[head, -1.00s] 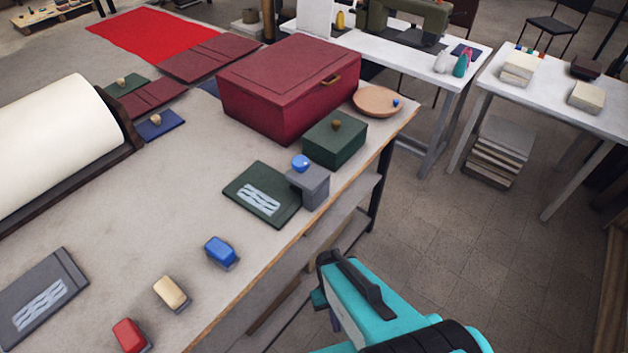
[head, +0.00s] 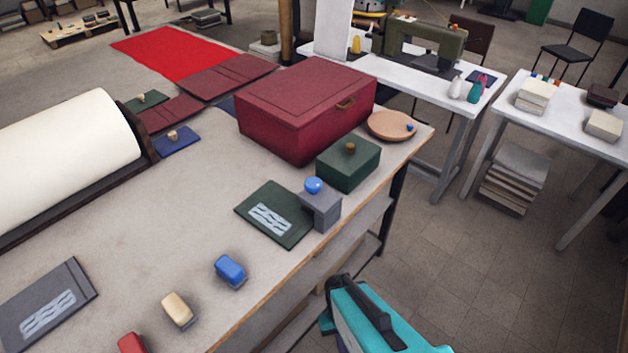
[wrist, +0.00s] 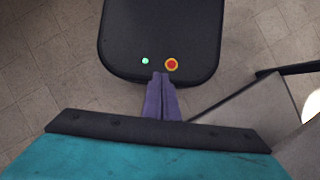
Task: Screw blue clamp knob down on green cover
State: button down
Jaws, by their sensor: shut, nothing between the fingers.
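The blue clamp knob (head: 313,186) sits on top of a grey clamp block (head: 321,208) at the table's right edge. The dark green cover (head: 262,220) lies flat with its right side at the clamp; a pale wavy pattern (head: 270,218) shows on it. Whether the clamp presses on the cover cannot be told. My gripper (wrist: 160,92) shows in the wrist view, its purple fingers together and empty, over a dark part of my own body. In the head view my teal arm is low, off the table's right edge, well apart from the knob.
A green box (head: 348,166) and a large dark red box (head: 305,105) stand behind the clamp. A wooden dish (head: 391,126) is at the far corner. Blue (head: 230,271) and cream (head: 177,309) blocks and a grey cover (head: 45,305) lie nearer. The table middle is clear.

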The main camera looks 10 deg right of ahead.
jog(key=f+b, duration=0.4)
jog(key=shift+s+f+b, duration=0.2)
jog(key=shift+f+b, duration=0.1)
jog(key=shift+b, duration=0.05)
jog(key=c, duration=2.5)
grip_release()
